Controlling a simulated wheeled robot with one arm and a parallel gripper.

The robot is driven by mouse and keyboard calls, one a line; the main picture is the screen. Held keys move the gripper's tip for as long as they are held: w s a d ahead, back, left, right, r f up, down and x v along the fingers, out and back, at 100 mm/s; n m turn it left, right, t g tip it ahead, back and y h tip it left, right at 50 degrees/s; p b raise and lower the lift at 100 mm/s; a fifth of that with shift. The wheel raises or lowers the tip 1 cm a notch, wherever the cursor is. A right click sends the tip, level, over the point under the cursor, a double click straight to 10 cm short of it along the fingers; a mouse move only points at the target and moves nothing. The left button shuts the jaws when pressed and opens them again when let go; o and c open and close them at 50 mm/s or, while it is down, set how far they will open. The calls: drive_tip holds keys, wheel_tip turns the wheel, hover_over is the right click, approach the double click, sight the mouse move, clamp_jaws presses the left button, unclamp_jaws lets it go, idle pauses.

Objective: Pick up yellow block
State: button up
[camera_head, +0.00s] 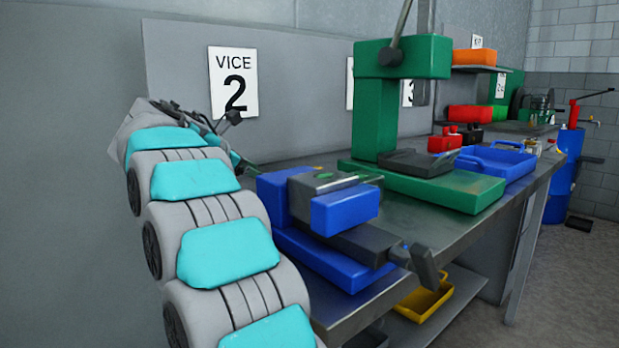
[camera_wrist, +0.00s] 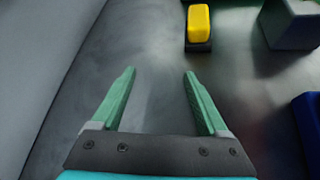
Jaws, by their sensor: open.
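The yellow block (camera_wrist: 199,22) shows near the top of the wrist view, right of centre. A dark piece lies directly under or against its near end; I cannot tell if they are joined. My gripper (camera_wrist: 160,72) is open and empty, its two green fingers apart over the grey metal bench top. The block is beyond the fingertips, roughly in line with the right finger. In the head view my gripper is at the back of the bench, behind the blue vice (camera_head: 345,212), and mostly hidden by my arm. I cannot clearly make out the block there.
In the wrist view, a grey block-shaped part (camera_wrist: 290,25) stands close right of the yellow block, and a blue part (camera_wrist: 308,118) is at the right edge. A green press (camera_head: 440,185) and blue tray (camera_head: 500,160) stand farther along the bench. A wall runs behind.

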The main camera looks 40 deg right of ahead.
drive_tip(key=s+d+g, duration=0.1)
drive_tip(key=d, duration=0.1)
drive_tip(key=s+d+r+g+h, duration=0.1)
drive_tip(key=s, duration=0.1)
drive_tip(key=s+d+g, duration=0.1)
drive_tip(key=s+d, duration=0.1)
drive_tip(key=shift+s+d+r+n+h, duration=0.2)
drive_tip(key=shift+s+d+n+h, duration=0.1)
drive_tip(key=shift+n, duration=0.1)
drive_tip(key=shift+d, duration=0.3)
drive_tip(key=shift+w+x, duration=0.1)
drive_tip(key=shift+x, duration=1.7)
drive_tip(key=shift+w+x, duration=0.15)
drive_tip(key=shift+x, duration=1.65)
drive_tip(key=shift+c, duration=0.3)
clamp_jaws()
